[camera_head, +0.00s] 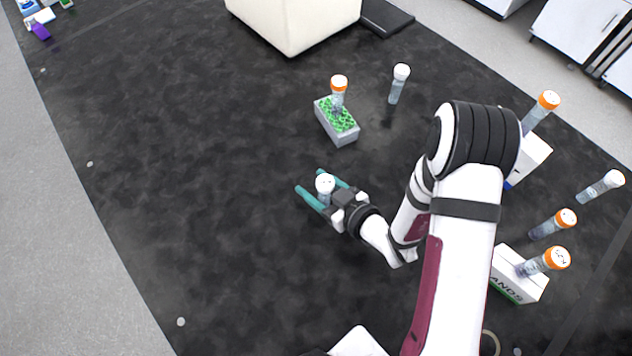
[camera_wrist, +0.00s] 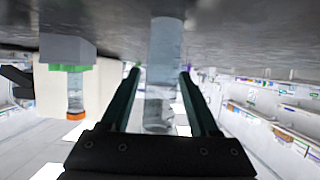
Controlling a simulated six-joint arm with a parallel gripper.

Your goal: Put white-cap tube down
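The white-cap tube (camera_head: 325,186) stands between the two teal fingers of my gripper (camera_head: 322,192), near the middle of the dark mat. In the wrist view, which looks upside down, the clear tube (camera_wrist: 163,75) runs up to the dark mat surface and looks upright. The fingers of my gripper (camera_wrist: 160,85) are spread, with a gap beside the tube, so the gripper is open around it. The tube's lower part is partly hidden by a finger in the head view.
A grey rack with a green top (camera_head: 344,130) holds an orange-cap tube (camera_head: 338,92). Another white-cap tube (camera_head: 398,84) stands behind it. The mat to the left is clear.

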